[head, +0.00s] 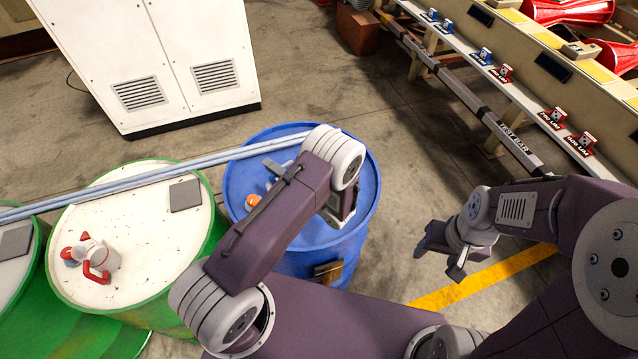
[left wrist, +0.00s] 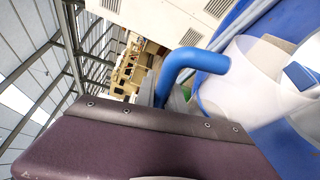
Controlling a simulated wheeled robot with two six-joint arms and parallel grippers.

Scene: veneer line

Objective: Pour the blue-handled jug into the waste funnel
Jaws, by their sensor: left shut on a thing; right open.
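The blue-handled jug shows close up in the left wrist view, with its curved blue handle (left wrist: 190,68) and part of its white body (left wrist: 245,85). My left gripper (head: 340,212) is shut on the jug, over the blue drum (head: 362,195). In the head view my own arm hides most of that grip, and I cannot tell the jug's tilt. I cannot make out the waste funnel for certain. My right gripper (head: 443,258) is open and empty, to the right of the blue drum, above the floor.
A red-handled jug (head: 98,258) stands on a green drum with a white lid (head: 140,225). A grey-blue bar (head: 185,165) runs across the drums. A white cabinet (head: 160,75) stands behind. A rail (head: 490,118) is at the right. The floor between is clear.

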